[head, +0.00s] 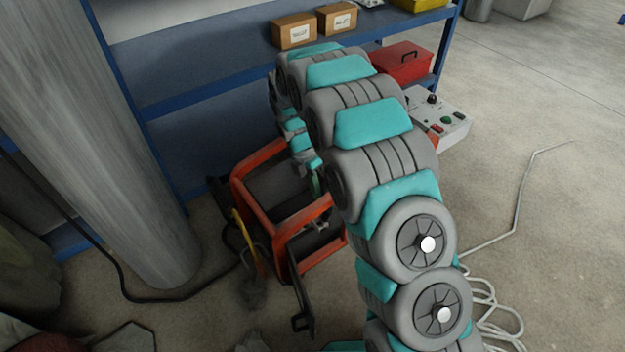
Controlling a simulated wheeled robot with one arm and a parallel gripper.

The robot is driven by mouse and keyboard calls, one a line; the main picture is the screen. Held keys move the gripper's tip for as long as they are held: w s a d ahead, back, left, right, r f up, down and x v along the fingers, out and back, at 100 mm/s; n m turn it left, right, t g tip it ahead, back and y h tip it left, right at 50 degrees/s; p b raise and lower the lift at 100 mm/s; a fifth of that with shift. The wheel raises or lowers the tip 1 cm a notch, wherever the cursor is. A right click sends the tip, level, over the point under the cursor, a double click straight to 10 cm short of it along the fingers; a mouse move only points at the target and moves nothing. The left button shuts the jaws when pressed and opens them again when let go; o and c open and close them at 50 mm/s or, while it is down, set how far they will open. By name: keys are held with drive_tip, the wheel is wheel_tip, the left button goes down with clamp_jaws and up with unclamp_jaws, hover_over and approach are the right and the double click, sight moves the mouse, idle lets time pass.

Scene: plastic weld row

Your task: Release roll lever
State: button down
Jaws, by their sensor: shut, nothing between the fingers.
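The machine with an orange-red frame (262,165) stands on the floor at the centre left. A dark bar with a black end (302,300) sticks out from its front, low down; it looks like a lever, but I cannot tell if it is the roll lever. A yellow curved part (243,234) is on the machine's left side. My grey and teal arm arches over from the lower right and comes down behind itself at the frame. My gripper (316,186) shows only as a small part over the frame's opening, shut and empty. My arm hides the machine's right side.
A blue shelf (205,92) with cardboard boxes (296,31) and a red toolbox (400,62) stands behind. A control box with buttons (447,122) is right of my arm. A thick grey column (115,130) is at left. Cables cross the floor; the right floor is mostly open.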

sight(325, 218)
drive_tip(key=shift+x, duration=1.7)
drive_tip(key=shift+s+d+r, duration=0.1)
drive_tip(key=shift+s+d, duration=0.05)
drive_tip(key=shift+s, duration=0.05)
drive_tip(key=shift+s+d+t+y, duration=0.3)
drive_tip(key=shift+s+t+y, duration=0.2)
drive_tip(key=shift+s+t, duration=0.1)
